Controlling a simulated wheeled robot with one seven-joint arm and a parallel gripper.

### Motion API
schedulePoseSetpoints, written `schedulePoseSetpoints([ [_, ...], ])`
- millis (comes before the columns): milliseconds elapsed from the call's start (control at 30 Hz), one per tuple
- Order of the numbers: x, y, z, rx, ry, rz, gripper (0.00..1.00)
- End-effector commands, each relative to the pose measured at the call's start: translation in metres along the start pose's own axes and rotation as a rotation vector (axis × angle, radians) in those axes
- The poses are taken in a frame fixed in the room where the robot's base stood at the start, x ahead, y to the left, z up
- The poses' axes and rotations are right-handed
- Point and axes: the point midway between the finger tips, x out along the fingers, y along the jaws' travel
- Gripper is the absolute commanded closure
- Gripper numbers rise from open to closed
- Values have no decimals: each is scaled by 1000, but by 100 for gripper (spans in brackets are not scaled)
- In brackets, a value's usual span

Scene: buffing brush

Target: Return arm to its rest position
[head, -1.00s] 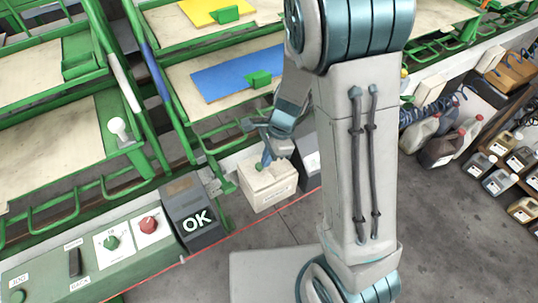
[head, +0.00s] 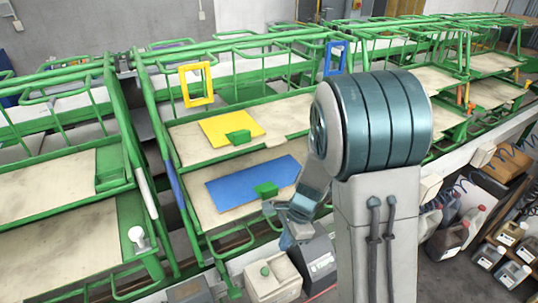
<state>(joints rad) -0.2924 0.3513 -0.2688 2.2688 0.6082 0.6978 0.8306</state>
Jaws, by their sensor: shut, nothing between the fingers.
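My arm (head: 375,150) stands in the right half of the head view, with a large blue-grey joint at its top and a pale link below. My gripper (head: 287,238) hangs left of this joint, partly behind the arm. It appears small, shut and empty. In the picture it lies just below the blue panel and above a pale box with a green button (head: 272,280). No contact with either can be made out.
Green metal frames carry beige boards, a yellow panel (head: 230,127) and a blue panel (head: 245,185) behind my gripper. Bottles (head: 450,238) and a shelf stand at the right. Grey floor shows at the lower right.

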Motion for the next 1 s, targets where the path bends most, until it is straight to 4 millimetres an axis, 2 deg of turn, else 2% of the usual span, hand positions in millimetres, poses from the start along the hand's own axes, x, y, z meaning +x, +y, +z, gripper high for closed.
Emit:
schedulePoseSetpoints([
  [167,-10,2,2,-46,0,-13,100],
  [367,-55,19,12,-291,23,-64,100],
  [500,-91,38,18,-512,73,-97,100],
  [700,-134,71,21,-814,189,-118,100],
  [1000,-180,123,19,-1191,419,-67,100],
])
